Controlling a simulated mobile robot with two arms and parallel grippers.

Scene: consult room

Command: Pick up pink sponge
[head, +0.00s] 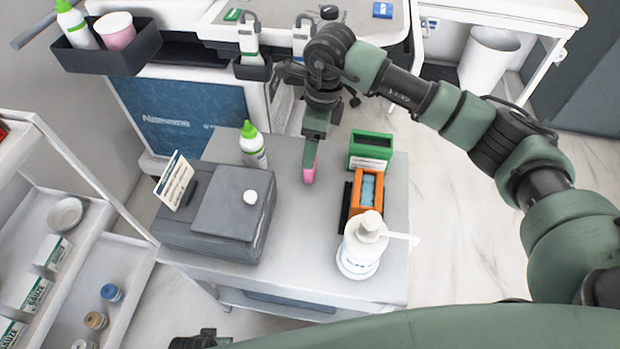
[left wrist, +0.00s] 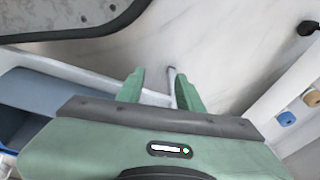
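A small pink sponge (head: 309,175) shows at the grey cart top (head: 290,215), near the middle of the head view. My right gripper (head: 311,158) points down from above, with its green fingertip directly at the sponge and covering its upper part. I cannot tell whether its fingers are closed on the sponge, or whether the sponge rests on the cart. My left gripper (left wrist: 158,90) is open and empty in the left wrist view, above the pale floor. Only a dark part of the left arm shows at the bottom of the head view.
Close to the sponge stand a green box (head: 371,149), an orange holder (head: 366,190) and a white pump bottle (head: 361,250). A grey box device (head: 215,212) and a green-capped bottle (head: 252,150) stand left. The cart front between device and pump bottle is clear.

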